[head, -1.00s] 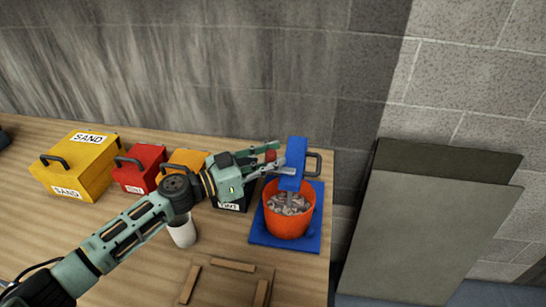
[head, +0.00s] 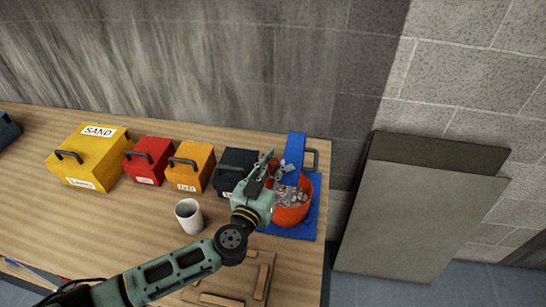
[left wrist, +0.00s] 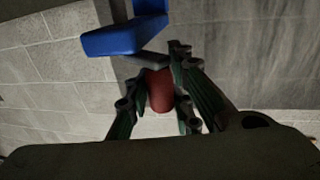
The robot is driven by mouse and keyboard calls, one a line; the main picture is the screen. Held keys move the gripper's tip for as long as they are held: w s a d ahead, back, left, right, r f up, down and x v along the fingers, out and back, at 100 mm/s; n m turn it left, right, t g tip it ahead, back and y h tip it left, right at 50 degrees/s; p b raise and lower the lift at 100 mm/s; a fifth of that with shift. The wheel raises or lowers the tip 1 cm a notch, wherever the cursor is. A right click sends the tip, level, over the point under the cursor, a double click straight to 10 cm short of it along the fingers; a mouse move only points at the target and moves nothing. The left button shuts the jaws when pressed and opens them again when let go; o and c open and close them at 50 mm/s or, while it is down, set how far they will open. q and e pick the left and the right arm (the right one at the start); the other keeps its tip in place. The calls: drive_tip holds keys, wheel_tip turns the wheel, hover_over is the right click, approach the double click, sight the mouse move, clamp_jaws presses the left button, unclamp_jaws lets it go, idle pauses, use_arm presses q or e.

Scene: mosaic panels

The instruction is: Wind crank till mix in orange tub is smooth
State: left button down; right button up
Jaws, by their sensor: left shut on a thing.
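The orange tub (head: 291,215) stands on a blue base (head: 309,228) at the right end of the table. Its mix (head: 292,195) looks lumpy, with grey and pale pieces. A blue mixer head (head: 294,150) rises behind the tub. The crank's red knob (head: 272,167) is on the head's left side. My left gripper (head: 273,165) is shut on this knob, beside the tub's upper left rim. In the left wrist view the red knob (left wrist: 160,90) sits between the fingers, below the blue head (left wrist: 125,38). My right gripper is out of view.
Yellow (head: 90,158), red (head: 149,160), orange (head: 191,166) and dark (head: 236,170) handled boxes line the back of the table. A white cup (head: 189,215) and a wooden frame (head: 230,282) lie nearer. Grey panels (head: 415,215) lean against the wall at right.

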use_arm(q)
drive_tip(key=n+y, duration=0.2)
drive_tip(key=s+n+t+y, duration=0.1)
drive_tip(key=y, duration=0.1)
drive_tip(key=shift+s+d+f, duration=0.1)
drive_tip(key=shift+d+f, duration=0.05)
drive_tip(key=shift+d, duration=0.2)
drive_tip(key=shift+s+d+n+y, duration=0.2)
drive_tip(key=shift+n+y, duration=0.45)
drive_tip(key=shift+y, duration=0.45)
drive_tip(key=shift+s+d+n+y, duration=0.15)
drive_tip(key=shift+n+y, duration=0.45)
drive_tip(key=shift+y, duration=0.5)
drive_tip(key=shift+s+d+n+y, duration=0.2)
drive_tip(key=shift+n+y, duration=0.45)
drive_tip(key=shift+y, duration=0.45)
drive_tip(key=c, duration=1.5)
unclamp_jaws()
drive_tip(key=shift+s+a, duration=0.1)
drive_tip(key=shift+a, duration=0.05)
drive_tip(key=shift+c, duration=0.2)
drive_tip(key=v, duration=0.7)
drive_tip(key=shift+s, duration=0.2)
